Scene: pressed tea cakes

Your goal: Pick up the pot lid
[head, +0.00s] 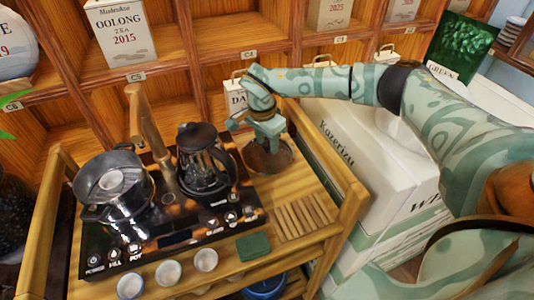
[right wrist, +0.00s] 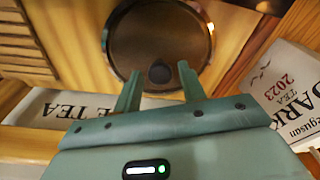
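The pot lid (head: 270,162) is a dark, see-through disc with a shiny rim. It lies on the right part of the wooden cart top, partly covered by my right gripper (head: 268,137) in the head view. In the right wrist view the lid (right wrist: 135,45) shows at the top with its dark round knob (right wrist: 160,73). My right gripper (right wrist: 161,88) is open, its two fingers apart, with the knob between and just beyond the tips. Nothing is held. My left gripper is not in view. A steel pot (head: 92,205) stands on the left of the black stove panel.
A dark glass kettle (head: 207,165) stands left of my right gripper, with a copper-coloured tap (head: 150,135) beside it. A slatted rack (head: 305,215), a green cloth (head: 253,246) and small cups (head: 168,272) are in front. Shelves rise behind; white boxes (head: 350,150) stand right.

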